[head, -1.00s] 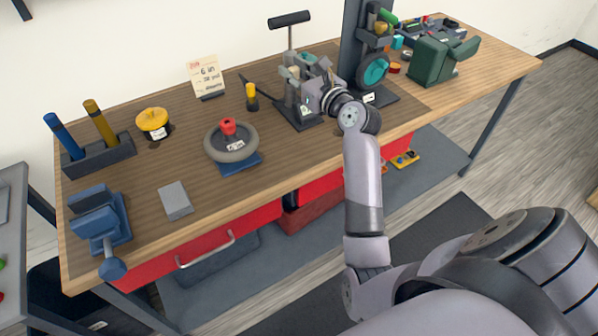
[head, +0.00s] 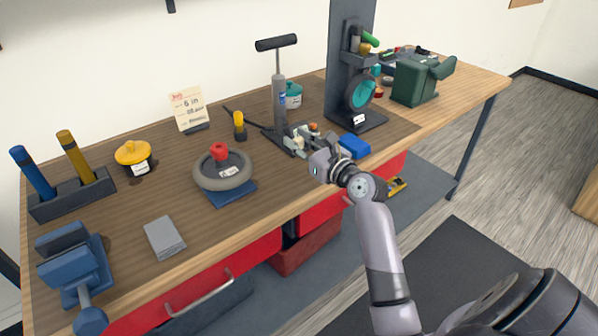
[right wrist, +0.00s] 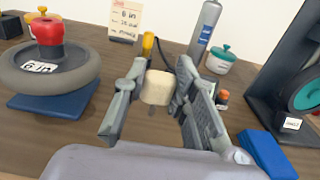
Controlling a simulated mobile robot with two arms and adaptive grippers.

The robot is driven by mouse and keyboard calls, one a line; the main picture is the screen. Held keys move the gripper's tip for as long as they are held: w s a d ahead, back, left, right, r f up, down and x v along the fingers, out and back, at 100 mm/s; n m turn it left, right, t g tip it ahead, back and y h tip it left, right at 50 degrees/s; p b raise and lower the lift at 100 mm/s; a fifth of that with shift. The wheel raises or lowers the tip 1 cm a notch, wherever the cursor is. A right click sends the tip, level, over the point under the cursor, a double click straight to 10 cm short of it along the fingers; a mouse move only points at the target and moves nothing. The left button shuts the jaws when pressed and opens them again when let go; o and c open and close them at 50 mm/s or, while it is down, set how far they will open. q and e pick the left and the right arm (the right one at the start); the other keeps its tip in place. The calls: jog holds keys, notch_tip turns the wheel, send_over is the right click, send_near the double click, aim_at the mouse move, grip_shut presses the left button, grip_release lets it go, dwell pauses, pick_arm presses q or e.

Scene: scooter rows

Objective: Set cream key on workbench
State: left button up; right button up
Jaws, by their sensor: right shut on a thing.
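The cream key (right wrist: 157,87) shows in the right wrist view as a rounded cream head with a small dark stem below it. My right gripper (right wrist: 158,98) is shut on it, one finger on each side. In the head view my right gripper (head: 308,143) is low over the wooden workbench (head: 250,212), in front of the pump and left of a blue block. The key is hard to make out there. I cannot tell whether its stem touches the bench top. My left gripper is not in view.
The pump (head: 279,98) stands just behind the gripper. The blue block (head: 354,146) lies close on its right. A grey wheel with a red knob (head: 222,172) sits left on a blue pad. Bare bench lies between wheel and gripper.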

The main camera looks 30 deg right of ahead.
notch_tip(320, 180, down, 4)
jog(key=shift+f+b, duration=0.15)
jog(key=shift+b, duration=0.25)
jog(key=shift+f+b, duration=0.6)
jog(key=shift+f, duration=1.25)
jog(key=shift+f, duration=0.2)
jog(key=o, duration=0.8)
jog(key=shift+o, duration=0.2)
jog(key=shift+r, duration=0.1)
jog(key=shift+r, duration=0.2)
jog(key=s, duration=1.2)
jog(key=shift+d+b, duration=0.3)
jog(key=shift+d, duration=0.1)
